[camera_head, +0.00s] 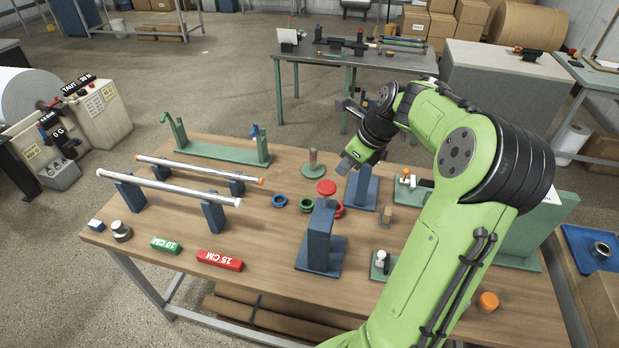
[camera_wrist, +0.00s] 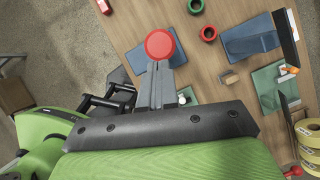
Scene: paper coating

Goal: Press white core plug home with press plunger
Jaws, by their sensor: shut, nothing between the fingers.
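My gripper (camera_head: 347,164) points down over the back middle of the wooden table. Its fingers are closed together and empty, and they also show in the wrist view (camera_wrist: 160,68). A round red disc (camera_head: 326,187), perhaps the plunger's head, is just beyond the fingertips in the wrist view (camera_wrist: 159,44). Whether the fingers touch it is unclear. A blue stand (camera_head: 363,190) is just beside it. A small white piece (camera_head: 382,253) sits on a green fixture at the front. Another green fixture (camera_head: 410,184) holds a white and dark part. I cannot tell which is the core plug.
A taller blue stand (camera_head: 320,235) is in front. Green (camera_head: 306,205), blue (camera_head: 279,201) and red rings lie close by. A long rod (camera_head: 170,188) rests on blue supports at left. A post on a green base (camera_head: 313,163) stands behind.

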